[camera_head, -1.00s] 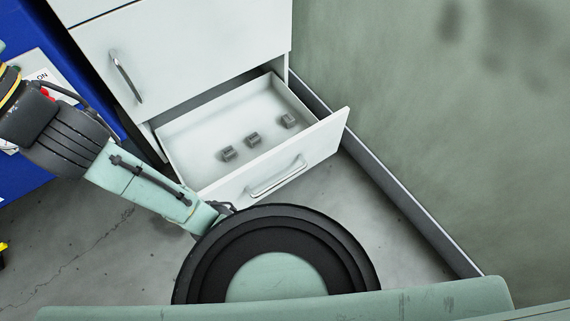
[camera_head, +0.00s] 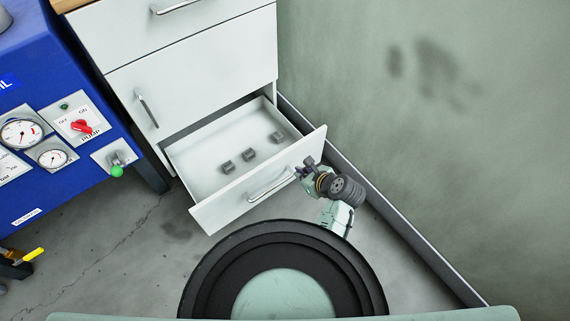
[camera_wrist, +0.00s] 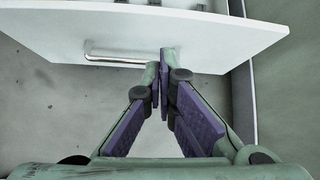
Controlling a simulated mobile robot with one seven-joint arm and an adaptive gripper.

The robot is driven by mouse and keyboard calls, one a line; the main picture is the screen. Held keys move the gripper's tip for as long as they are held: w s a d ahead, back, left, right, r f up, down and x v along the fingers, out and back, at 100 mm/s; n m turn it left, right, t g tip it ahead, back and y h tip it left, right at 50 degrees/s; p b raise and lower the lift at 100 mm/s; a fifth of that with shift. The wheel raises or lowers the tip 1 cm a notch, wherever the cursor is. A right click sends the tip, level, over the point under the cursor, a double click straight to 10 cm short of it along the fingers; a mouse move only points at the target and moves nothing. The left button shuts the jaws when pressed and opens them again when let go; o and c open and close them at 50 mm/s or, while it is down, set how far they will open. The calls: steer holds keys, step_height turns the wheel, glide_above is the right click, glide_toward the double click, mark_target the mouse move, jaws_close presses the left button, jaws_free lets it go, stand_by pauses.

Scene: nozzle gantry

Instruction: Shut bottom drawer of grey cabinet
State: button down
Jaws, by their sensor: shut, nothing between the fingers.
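The grey cabinet (camera_head: 200,60) stands at the upper left of the head view. Its bottom drawer (camera_head: 262,188) is pulled out, with several small grey blocks or so inside, three of them (camera_head: 248,154) in plain view. A bar handle (camera_head: 271,184) runs across its front. My gripper (camera_head: 305,165) is at the right part of the drawer front, beside the handle's right end. In the wrist view my gripper (camera_wrist: 164,75) is shut and empty, its tips at the drawer front (camera_wrist: 195,42), right of the handle (camera_wrist: 115,60). I cannot tell whether they touch it.
A wall with a skirting (camera_head: 400,220) runs close along the drawer's right side. A blue machine (camera_head: 60,130) with gauges and a red switch stands to the left. A yellow-handled valve (camera_head: 32,254) is at the lower left. Grey floor (camera_head: 130,240) lies clear before the cabinet.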

steer(key=s+m, duration=0.1)
glide_toward(276, 164)
steer(key=f+x, duration=0.1)
steer(key=x, duration=0.3)
steer(key=shift+w+a+r, duration=0.1)
steer(key=shift+w+r, duration=0.15)
steer(key=w+a+b, duration=0.2)
steer(key=w+a, duration=0.6)
steer(key=w, duration=0.3)
steer(key=w+a+b, duration=0.2)
steer(key=w+a, duration=0.7)
steer(key=w, duration=0.3)
steer(key=shift+d, duration=0.1)
